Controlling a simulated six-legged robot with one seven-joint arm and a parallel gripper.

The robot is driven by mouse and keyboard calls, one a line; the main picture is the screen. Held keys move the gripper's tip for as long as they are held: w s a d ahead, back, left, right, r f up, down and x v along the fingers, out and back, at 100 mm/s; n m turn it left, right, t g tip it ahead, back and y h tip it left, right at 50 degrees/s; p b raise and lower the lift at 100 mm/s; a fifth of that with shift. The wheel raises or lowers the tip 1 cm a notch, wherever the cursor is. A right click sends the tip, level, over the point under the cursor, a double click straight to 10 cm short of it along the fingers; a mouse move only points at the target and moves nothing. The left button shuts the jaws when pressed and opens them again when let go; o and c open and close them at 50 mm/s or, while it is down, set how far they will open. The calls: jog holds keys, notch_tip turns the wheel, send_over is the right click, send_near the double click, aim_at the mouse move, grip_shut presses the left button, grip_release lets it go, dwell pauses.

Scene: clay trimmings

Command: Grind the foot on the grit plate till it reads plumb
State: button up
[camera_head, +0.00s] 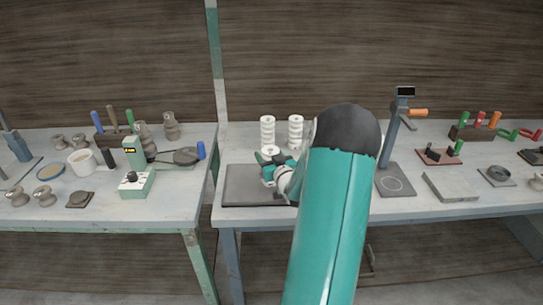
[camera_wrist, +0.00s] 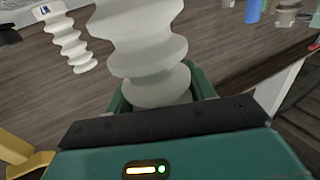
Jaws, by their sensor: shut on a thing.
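A white ribbed piece (camera_wrist: 150,70) is between the green jaws of my gripper (camera_wrist: 155,97) in the wrist view, and the jaws are shut on it. In the head view my gripper (camera_head: 270,166) is over the dark flat plate (camera_head: 238,192), which looks like the grit plate, on the right bench. My arm and gripper hide most of the held piece there. I cannot tell whether its foot touches the plate.
Two white ribbed pieces (camera_head: 295,130) stand behind the plate; one like them (camera_wrist: 68,40) shows in the wrist view. Right of the stand are a grey slab (camera_head: 450,187) and a tool rack (camera_head: 473,132). The left bench (camera_head: 160,208) holds a green device (camera_head: 136,182) and several spools.

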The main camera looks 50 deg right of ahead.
jog(key=shift+w+a+r, duration=0.1)
jog(key=shift+w+a, duration=0.9)
jog(key=shift+w, duration=0.2)
jog(key=shift+w+a, duration=0.8)
jog(key=shift+w, duration=0.05)
dwell(0.5)
jog(key=shift+s+d+f, duration=0.15)
jog(key=shift+s+d, duration=0.85)
jog(key=shift+s, duration=0.15)
jog(key=shift+s+d+f, duration=0.15)
jog(key=shift+s+d, duration=0.8)
jog(key=shift+s, duration=0.15)
jog(key=shift+s+d+r, duration=0.1)
jog(key=shift+s+d, duration=0.75)
jog(key=shift+s, duration=0.15)
jog(key=shift+w+a+r, duration=0.2)
jog(key=shift+w+a, duration=0.95)
jog(key=shift+w, duration=0.25)
jog(key=shift+w+a, duration=2.7)
jog(key=shift+w, duration=0.3)
jog(key=shift+s+d, duration=2)
jog(key=shift+s, duration=0.2)
